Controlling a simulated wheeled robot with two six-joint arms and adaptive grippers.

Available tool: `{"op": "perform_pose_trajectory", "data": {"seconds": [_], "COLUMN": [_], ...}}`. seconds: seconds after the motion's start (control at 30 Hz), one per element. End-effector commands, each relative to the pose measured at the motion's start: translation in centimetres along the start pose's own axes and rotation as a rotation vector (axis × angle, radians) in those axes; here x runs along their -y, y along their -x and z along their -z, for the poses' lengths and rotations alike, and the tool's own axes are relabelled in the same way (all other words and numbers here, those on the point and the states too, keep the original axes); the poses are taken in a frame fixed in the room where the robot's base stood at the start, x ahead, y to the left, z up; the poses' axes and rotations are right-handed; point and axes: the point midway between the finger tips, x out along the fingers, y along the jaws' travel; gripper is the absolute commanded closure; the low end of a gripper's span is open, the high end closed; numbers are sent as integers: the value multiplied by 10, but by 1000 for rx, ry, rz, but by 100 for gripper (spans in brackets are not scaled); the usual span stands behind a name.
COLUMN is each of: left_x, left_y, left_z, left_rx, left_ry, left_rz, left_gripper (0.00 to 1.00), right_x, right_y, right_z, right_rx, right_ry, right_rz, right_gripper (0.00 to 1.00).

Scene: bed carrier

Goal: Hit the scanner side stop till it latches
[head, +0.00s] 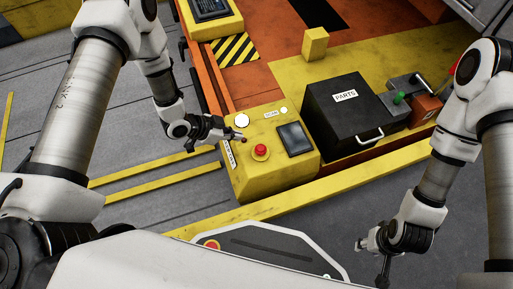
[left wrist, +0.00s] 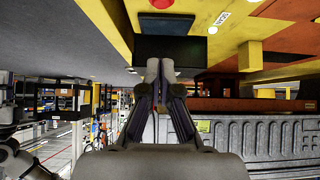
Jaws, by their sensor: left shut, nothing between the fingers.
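The scanner is a yellow box (head: 275,160) in the middle of the head view. A red mushroom button (head: 260,150) stands on its top, and a pale label (head: 229,153) is on its left side. My left gripper (head: 238,136) is shut and empty at the box's upper left edge. A small dark red spot (head: 244,140) shows by its fingertips; I cannot tell whether they touch.
A white round button (head: 242,120) and a dark screen (head: 294,139) are on the box top. A black PARTS box (head: 350,115) stands close to its right. A green-knobbed unit (head: 398,98) is further right. Grey floor (head: 150,195) is clear at the left.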

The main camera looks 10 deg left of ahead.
Motion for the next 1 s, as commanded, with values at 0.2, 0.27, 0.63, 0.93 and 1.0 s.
{"op": "perform_pose_trajectory", "data": {"seconds": [0.2,0.27,0.63,0.93,1.0], "left_x": [-1,-1,-1,0,0], "left_y": [-10,-19,-99,-129,-129], "left_z": [-2,-3,-6,-29,-29], "left_rx": [2,2,2,1,1], "left_ry": [-1,-2,-3,3,3], "left_rz": [-2,-2,-2,0,0], "left_gripper": [100,100,100,100,100], "right_x": [0,0,-1,-1,-1], "right_y": [-6,-12,-57,-81,-82], "right_z": [0,0,0,2,2], "right_rx": [0,0,0,-5,-5], "right_ry": [0,0,-1,-8,-8], "right_rz": [0,0,0,-1,-1], "right_gripper": [60,60,60,60,60]}}
